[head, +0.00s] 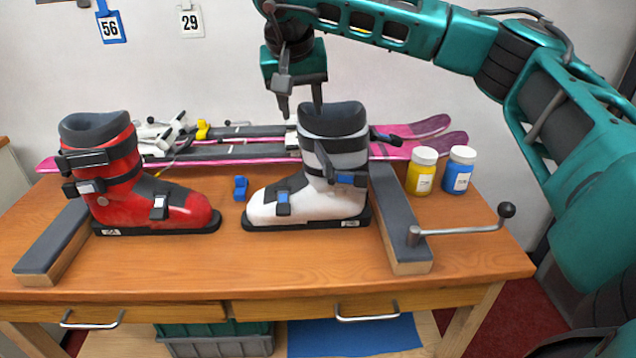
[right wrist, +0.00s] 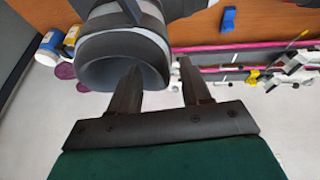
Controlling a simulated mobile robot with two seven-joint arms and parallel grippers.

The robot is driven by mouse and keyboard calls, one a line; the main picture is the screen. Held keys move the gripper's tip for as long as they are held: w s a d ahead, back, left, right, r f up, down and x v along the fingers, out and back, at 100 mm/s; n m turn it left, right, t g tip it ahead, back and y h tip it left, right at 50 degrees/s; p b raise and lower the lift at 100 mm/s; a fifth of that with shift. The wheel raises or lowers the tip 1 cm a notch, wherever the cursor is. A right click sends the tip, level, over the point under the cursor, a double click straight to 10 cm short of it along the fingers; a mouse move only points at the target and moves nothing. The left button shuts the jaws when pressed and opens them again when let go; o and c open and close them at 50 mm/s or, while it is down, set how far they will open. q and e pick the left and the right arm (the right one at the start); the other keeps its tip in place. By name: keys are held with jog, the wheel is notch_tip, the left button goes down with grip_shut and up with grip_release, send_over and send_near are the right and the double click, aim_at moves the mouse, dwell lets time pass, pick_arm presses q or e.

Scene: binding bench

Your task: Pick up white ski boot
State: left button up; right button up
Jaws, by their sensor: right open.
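The white ski boot (head: 310,185) stands upright on the bench in the head view, toe to the left, with a grey and dark cuff and blue buckles. Its open top shows in the right wrist view (right wrist: 125,48). My right gripper (head: 300,110) is open, pointing down at the cuff's top rim. In the right wrist view the gripper (right wrist: 158,68) has one finger over the boot's opening and the other outside the rim. Nothing is held between the fingers. Whether a finger touches the boot I cannot tell. My left gripper is not in view.
A red ski boot (head: 150,200) stands at the left. Pink skis (head: 240,152) lie behind both boots. A yellow bottle (head: 421,172) and a blue bottle (head: 459,171) stand at the right, near a crank handle (head: 460,230). A small blue piece (head: 240,188) lies between the boots.

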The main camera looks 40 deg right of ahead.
aim_at(300, 112)
jog(key=x, duration=0.4)
jog(key=shift+a, duration=0.25)
grip_shut()
dwell(1.0)
jog(key=shift+w+r, duration=0.1)
jog(key=shift+r, duration=0.1)
